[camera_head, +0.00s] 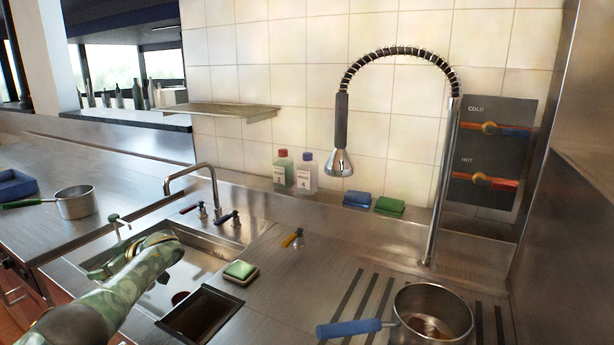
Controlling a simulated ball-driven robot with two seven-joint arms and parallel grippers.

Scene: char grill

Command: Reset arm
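My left arm, in a green camouflage pattern, comes in from the lower left and reaches over the left sink basin. Its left gripper (108,266) is folded back to the left above the basin's near-left edge. The fingers are small and partly hidden by the arm, so I cannot tell whether they are open or shut. I see nothing clearly held. My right arm and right gripper are out of view.
A pot with a blue handle (433,312) stands on the drainboard at the lower right. A green sponge (240,270) lies beside the sink. A small pot (75,203) and blue tray (14,186) stand on the left counter. A tall spray tap (445,180) rises at the right.

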